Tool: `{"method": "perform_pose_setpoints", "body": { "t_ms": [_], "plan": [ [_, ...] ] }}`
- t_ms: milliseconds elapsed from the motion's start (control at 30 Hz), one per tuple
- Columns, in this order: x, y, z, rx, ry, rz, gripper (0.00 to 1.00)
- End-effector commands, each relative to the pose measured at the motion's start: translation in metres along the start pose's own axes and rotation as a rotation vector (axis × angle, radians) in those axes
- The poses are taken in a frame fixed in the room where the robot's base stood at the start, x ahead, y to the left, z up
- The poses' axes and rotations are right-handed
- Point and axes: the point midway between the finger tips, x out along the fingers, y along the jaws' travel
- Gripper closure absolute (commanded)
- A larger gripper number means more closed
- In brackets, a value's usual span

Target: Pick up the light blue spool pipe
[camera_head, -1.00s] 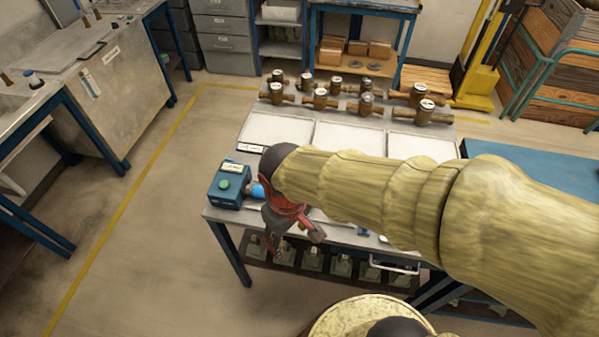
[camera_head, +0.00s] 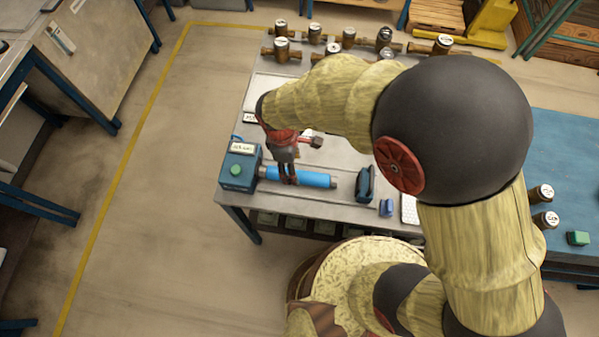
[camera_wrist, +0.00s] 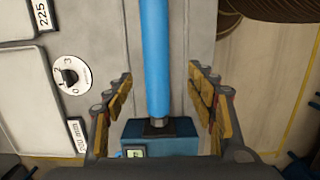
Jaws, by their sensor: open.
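The light blue spool pipe (camera_head: 312,179) lies along the bench front in the head view, between a teal box-shaped block (camera_head: 237,172) on its left and a dark teal clamp-like block (camera_head: 365,184) on its right. My gripper (camera_head: 289,178) is over the pipe's left part, pointing down. In the wrist view the pipe (camera_wrist: 156,60) runs between the open fingers of my gripper (camera_wrist: 160,98), with space on both sides. The teal block (camera_wrist: 160,140) shows at the pipe's near end. I cannot tell the height of the fingertips over the pipe.
Several brass meters (camera_head: 333,47) stand along the bench's back. A small blue item (camera_head: 386,207) and a white keypad-like item (camera_head: 409,209) lie right of the pipe. A blue table (camera_head: 565,150) adjoins on the right. A round dial (camera_wrist: 71,75) is beside the pipe.

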Motion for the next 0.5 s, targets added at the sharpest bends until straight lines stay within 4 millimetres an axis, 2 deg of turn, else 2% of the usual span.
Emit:
{"method": "perform_pose_setpoints", "body": {
  "t_ms": [100, 333, 500],
  "plan": [
    [0.015, -0.001, 0.001, 0.001, -0.002, -0.003, 0.44],
    [0.032, 0.003, 0.002, 0.003, -0.002, -0.002, 0.44],
    [0.057, 0.007, 0.003, 0.003, -0.002, -0.003, 0.44]
  ]
}}
